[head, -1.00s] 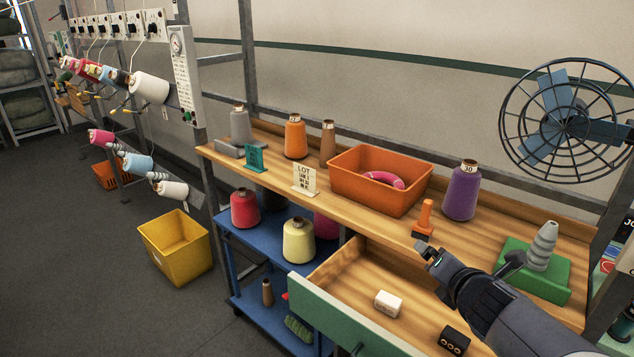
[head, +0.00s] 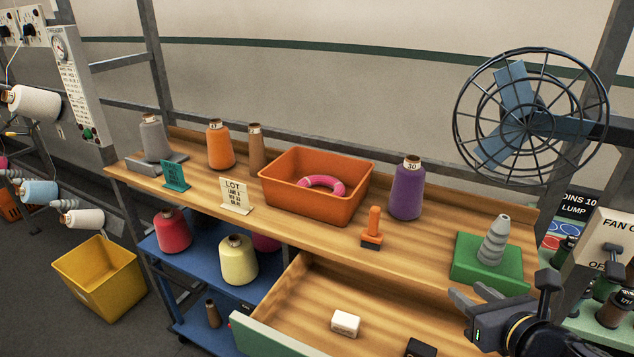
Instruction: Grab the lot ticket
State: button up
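The lot ticket (head: 236,195) is a small cream card with black print reading LOT. It stands upright on a flat base on the wooden shelf (head: 209,195), left of the orange bin and right of a teal card. My gripper (head: 503,289) is at the lower right, in front of the green block and well away from the ticket. Its fingers look spread apart, with nothing seen between them.
The orange bin (head: 317,203) holds a pink ring. An orange stamp-like piece (head: 373,226), a purple cone (head: 407,187) and a green block (head: 487,262) stand rightward. An open drawer (head: 309,311) juts out below. A caged fan (head: 520,105) hangs at upper right.

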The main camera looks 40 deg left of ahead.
aim_at(235, 197)
jog(key=k+j+z, duration=0.1)
jog(key=j+z, duration=0.15)
jog(key=j, duration=0.2)
jog(key=k+j+z, duration=0.2)
jog(key=j, duration=0.2)
jog(key=j+z, duration=0.25)
jog(key=j, duration=0.15)
jog(key=k+j+z, duration=0.2)
jog(key=j, duration=0.15)
jog(key=k+j+z, duration=0.25)
jog(key=k+j, duration=0.25)
jog(key=j, duration=0.15)
jog(key=k+j, duration=0.25)
jog(key=j, duration=0.2)
jog(key=k+j, duration=0.25)
jog(key=j, duration=0.15)
jog(key=k+j, duration=0.3)
jog(key=i+j+z, duration=0.05)
jog(key=j, duration=0.05)
